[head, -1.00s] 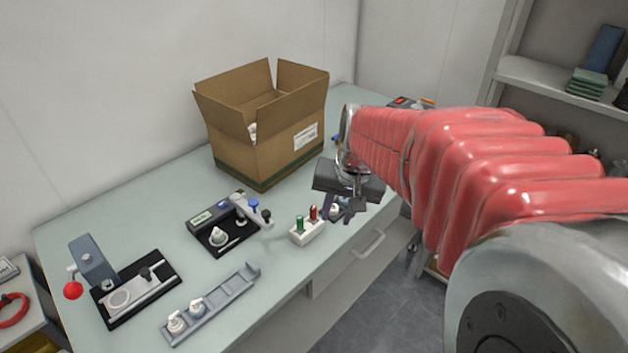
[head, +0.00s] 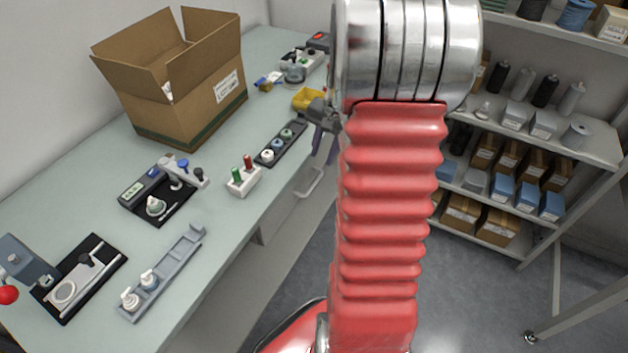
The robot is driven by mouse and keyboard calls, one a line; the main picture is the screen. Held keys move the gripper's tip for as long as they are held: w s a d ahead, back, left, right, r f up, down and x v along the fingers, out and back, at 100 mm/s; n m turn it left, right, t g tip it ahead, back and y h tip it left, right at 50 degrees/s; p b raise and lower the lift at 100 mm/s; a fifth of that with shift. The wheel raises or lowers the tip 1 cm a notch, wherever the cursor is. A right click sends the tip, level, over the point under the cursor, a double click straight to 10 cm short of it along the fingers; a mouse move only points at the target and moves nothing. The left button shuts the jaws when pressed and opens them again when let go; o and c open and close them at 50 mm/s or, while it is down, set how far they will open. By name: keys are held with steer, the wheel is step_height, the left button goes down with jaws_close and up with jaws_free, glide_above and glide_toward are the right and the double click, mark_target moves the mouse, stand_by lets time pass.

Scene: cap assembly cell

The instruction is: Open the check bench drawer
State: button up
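The check bench drawer (head: 277,216) is a pale front under the bench's right edge. Its light bar handle (head: 311,183) sticks out from the front, and the drawer looks closed. My gripper (head: 323,150) is above and slightly right of the handle, near the bench edge, pointing down. Its two dark fingers look apart with nothing between them, so it appears open. It is clear of the handle. My red arm hides part of the gripper and whatever is behind it.
The bench top (head: 90,185) holds a large open cardboard box (head: 190,105), a grey rail (head: 165,275), a white holder with green and red pegs (head: 243,181) and a dark tray of small caps (head: 280,145). A stocked shelf (head: 590,150) stands at the right. Grey floor lies between.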

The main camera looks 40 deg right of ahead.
mark_target(313, 186)
steer(key=shift+f, duration=0.15)
steer(key=f, duration=0.4)
steer(key=w+f, duration=0.1)
steer(key=f, duration=0.3)
steer(key=w+a+f, duration=0.1)
steer(key=f, duration=0.4)
steer(key=shift+w+f, duration=0.1)
steer(key=shift+w, duration=0.15)
steer(key=shift+c, duration=0.5)
jaws_close()
